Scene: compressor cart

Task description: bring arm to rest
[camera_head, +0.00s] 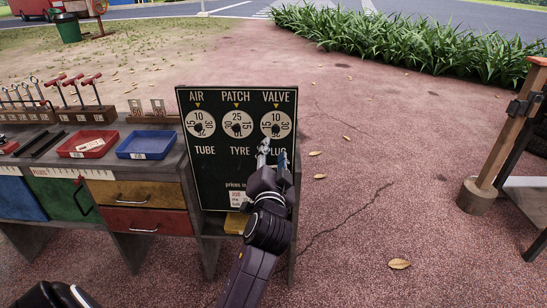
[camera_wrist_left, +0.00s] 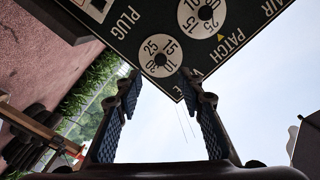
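My left gripper (camera_head: 273,155) is raised in front of the black price board (camera_head: 217,160), just below the VALVE dial (camera_head: 276,124). Its two fingers are apart with nothing between them. In the left wrist view the open fingers (camera_wrist_left: 167,88) frame sky, and the VALVE dial (camera_wrist_left: 160,57) lies just past their tips. I cannot tell whether a fingertip touches the board. The AIR dial (camera_head: 200,124) and PATCH dial (camera_head: 238,124) are uncovered. The gripper hides part of the PLUG label. My right gripper is not in view.
The workbench at left carries a red tray (camera_head: 87,144), a blue tray (camera_head: 148,145) and red-handled tools (camera_head: 73,85) in a rack. A wooden post (camera_head: 508,150) stands at right. The paving between board and post is clear except for leaves (camera_head: 400,264).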

